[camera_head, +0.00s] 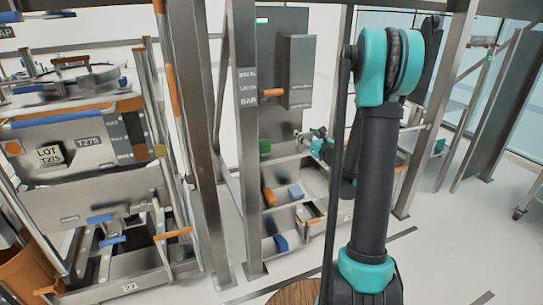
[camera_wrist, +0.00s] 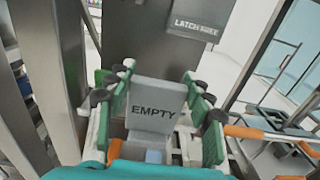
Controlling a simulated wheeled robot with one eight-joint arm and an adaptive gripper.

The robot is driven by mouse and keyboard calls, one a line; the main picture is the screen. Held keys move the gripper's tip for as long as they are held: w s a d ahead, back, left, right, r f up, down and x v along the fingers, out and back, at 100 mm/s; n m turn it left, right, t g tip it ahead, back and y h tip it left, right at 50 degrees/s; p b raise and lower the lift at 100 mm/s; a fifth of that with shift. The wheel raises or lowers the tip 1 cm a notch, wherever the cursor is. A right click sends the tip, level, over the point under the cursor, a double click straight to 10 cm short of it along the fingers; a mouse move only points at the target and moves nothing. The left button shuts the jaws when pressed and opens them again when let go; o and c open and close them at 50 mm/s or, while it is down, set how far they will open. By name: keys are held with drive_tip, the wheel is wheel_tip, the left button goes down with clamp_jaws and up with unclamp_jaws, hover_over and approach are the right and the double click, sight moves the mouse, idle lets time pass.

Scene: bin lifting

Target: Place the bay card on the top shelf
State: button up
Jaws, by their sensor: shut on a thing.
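A grey card marked EMPTY (camera_wrist: 157,112) stands upright between the green-padded fingers of my gripper (camera_wrist: 158,97), in the middle of the wrist view. My gripper is shut on this card. In the head view my gripper (camera_head: 318,143) is small and partly hidden by my own arm, and I cannot make out the card there. A metal rack (camera_head: 272,128) stands behind it, with a shelf (camera_head: 287,158) near gripper height and lower shelves below. Which one is the top shelf is not clear.
A green block (camera_head: 265,146), an orange piece (camera_head: 269,197) and a blue block (camera_head: 295,191) are on the rack. A latch box (camera_head: 300,72) hangs above. Steel posts (camera_head: 243,130) stand left.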

drive_tip(key=shift+s+a+f, duration=0.2)
drive_tip(key=shift+s+f, duration=0.7)
drive_tip(key=shift+s, duration=0.05)
drive_tip(key=shift+a+f, duration=0.15)
drive_tip(key=x, duration=1.8)
drive_tip(key=f, duration=0.3)
drive_tip(key=w+f, duration=0.1)
drive_tip(key=f, duration=0.2)
drive_tip(key=shift+w+a+f, duration=0.15)
drive_tip(key=shift+a+f, duration=0.1)
drive_tip(key=shift+f, duration=0.05)
drive_tip(key=shift+w+f, duration=0.1)
drive_tip(key=shift+f, duration=0.1)
drive_tip(key=shift+f, duration=0.1)
drive_tip(key=o, duration=1.5)
drive_tip(key=shift+o, duration=0.2)
